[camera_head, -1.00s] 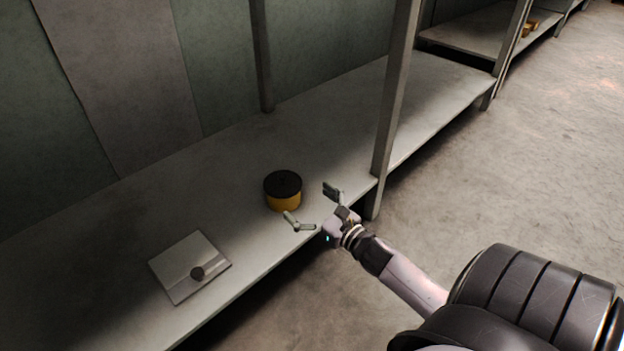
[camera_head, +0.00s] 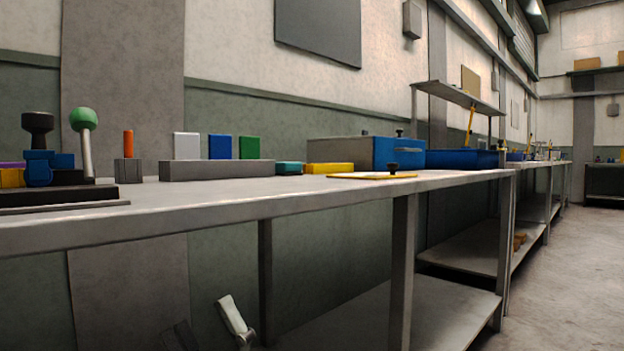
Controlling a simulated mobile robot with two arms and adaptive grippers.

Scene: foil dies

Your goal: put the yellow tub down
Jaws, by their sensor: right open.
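The yellow tub is not in view now; the lower shelf (camera_head: 345,318) shows only in part, and the stretch that shows is bare. My right gripper (camera_head: 206,320) shows at the bottom edge, below the bench top, with one pale finger and one dark finger spread apart. It is open, and nothing shows between its fingers. The rest of it is cut off by the frame. My left gripper is not in view.
The bench top (camera_head: 230,195) carries a green-knobbed lever (camera_head: 84,120), an orange peg (camera_head: 128,143), a grey rack (camera_head: 215,170) with coloured plates, a yellow block (camera_head: 329,168) and a blue-grey box (camera_head: 370,153). A bench leg (camera_head: 402,270) stands in front. Floor at right is clear.

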